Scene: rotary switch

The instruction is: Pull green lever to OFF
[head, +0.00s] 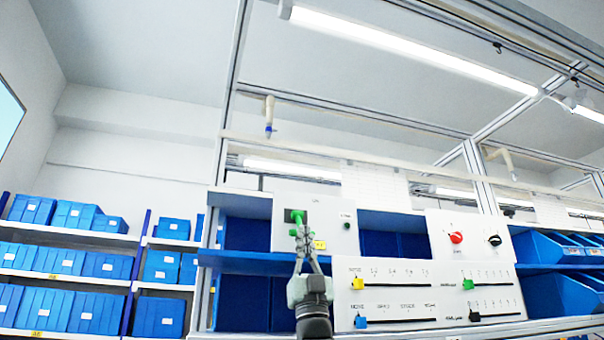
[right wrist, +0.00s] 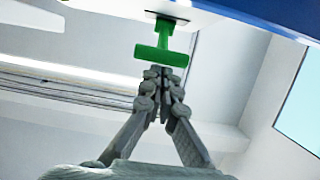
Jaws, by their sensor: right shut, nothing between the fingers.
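The green lever (head: 297,216) sticks out of a dark slot on a white control box on the shelf of the workstation. In the right wrist view the lever (right wrist: 162,56) is a green T shape, its crossbar just beyond my fingertips. My right gripper (head: 304,238) is in front of the box, just below the lever. In the right wrist view my right gripper (right wrist: 160,74) is shut with its fingertips together and nothing between them. The tips are at or very near the crossbar; I cannot tell whether they touch. My left gripper is not in view.
A white panel with sliders (head: 400,300) stands at the lower right of my right gripper. Another panel carries a red knob (head: 456,237) and a black knob (head: 494,240). Blue bins (head: 555,250) fill the right shelf, and more blue bins (head: 60,262) stand on the left rack.

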